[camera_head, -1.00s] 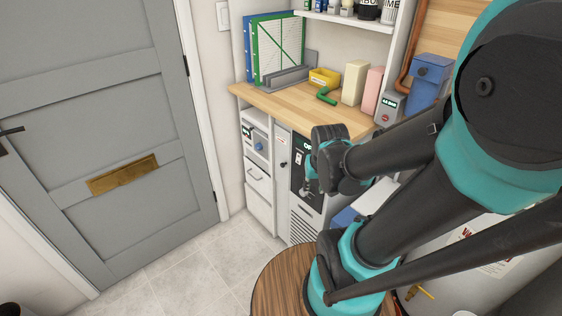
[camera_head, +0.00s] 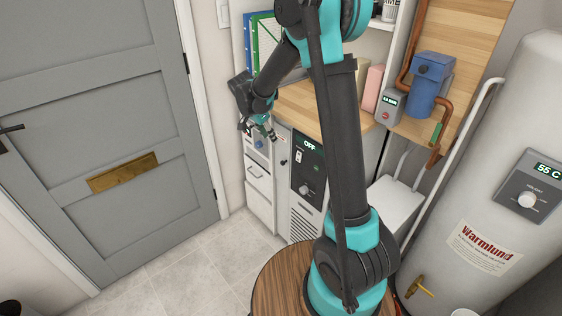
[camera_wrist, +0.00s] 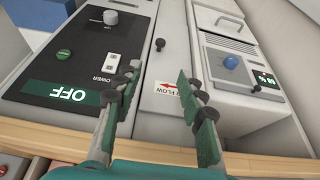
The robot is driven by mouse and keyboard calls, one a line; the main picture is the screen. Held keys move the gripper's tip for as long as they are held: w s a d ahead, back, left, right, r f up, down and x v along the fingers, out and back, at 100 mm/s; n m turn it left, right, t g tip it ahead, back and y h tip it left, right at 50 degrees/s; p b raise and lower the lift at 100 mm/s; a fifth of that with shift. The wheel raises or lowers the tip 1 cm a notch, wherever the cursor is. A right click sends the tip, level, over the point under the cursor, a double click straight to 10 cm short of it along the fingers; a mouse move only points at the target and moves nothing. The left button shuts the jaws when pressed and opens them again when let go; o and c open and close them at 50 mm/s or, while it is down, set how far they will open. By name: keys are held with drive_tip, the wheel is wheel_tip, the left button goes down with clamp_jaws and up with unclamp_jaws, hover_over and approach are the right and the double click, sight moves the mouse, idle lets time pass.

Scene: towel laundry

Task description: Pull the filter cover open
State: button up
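The likely filter cover is a narrow white panel (camera_wrist: 150,110) with a red-arrow label partly reading "FLOW". A small black knob (camera_wrist: 160,43) sits on it. The panel appears shut, and in the head view it stands left of the black OFF panel (camera_head: 283,185). My gripper (camera_head: 262,132) is in front of the cabinet near its worktop edge. In the wrist view my gripper (camera_wrist: 160,75) has its two fingers apart, with nothing between them. The label shows between the fingers; the knob lies beyond the tips. The fingers hide parts of the panel edges.
The black control panel (camera_wrist: 70,75) is on one side and a grey unit with a blue knob (camera_wrist: 231,62) on the other. The wooden worktop (camera_head: 305,108) juts out above. A grey door (camera_head: 110,70) stands left; a white tank (camera_head: 500,130) stands right.

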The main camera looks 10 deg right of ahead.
sight(282, 162)
drive_tip(key=x, duration=1.7)
drive_tip(key=shift+w+d+f, duration=0.1)
drive_tip(key=shift+d+f, duration=0.05)
clamp_jaws()
